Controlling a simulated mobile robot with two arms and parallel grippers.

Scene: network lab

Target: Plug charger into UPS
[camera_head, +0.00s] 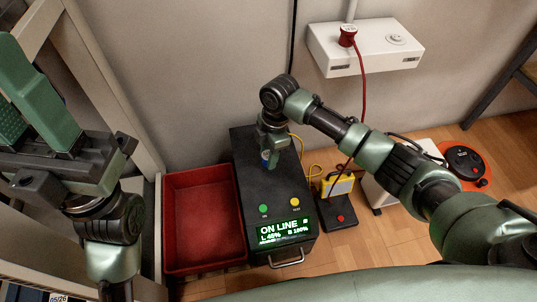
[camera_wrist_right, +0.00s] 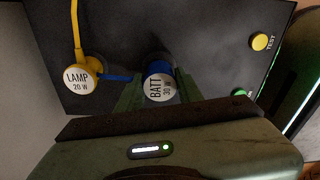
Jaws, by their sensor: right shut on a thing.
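The UPS (camera_head: 244,190) is a dark box on the floor with a lit green display reading ON LINE, 45% and 100%. My right gripper (camera_head: 267,160) is over its top. In the right wrist view my right gripper (camera_wrist_right: 158,92) is shut on the blue charger plug (camera_wrist_right: 160,82), labelled BATT 30 W, with a blue cable. The plug is at a dark round spot on the UPS top; I cannot tell how deep it sits. A yellow plug (camera_wrist_right: 80,76), labelled LAMP 20 W, is beside it on the top. My left gripper (camera_head: 28,95) is open and empty at the far left.
A red tray (camera_head: 168,225) stands left of the UPS. A yellow lamp (camera_head: 338,186) and an orange cable reel (camera_head: 482,183) are to the right. A white wall box (camera_head: 375,42) holds a red plug (camera_head: 347,35). My right arm spans the right side.

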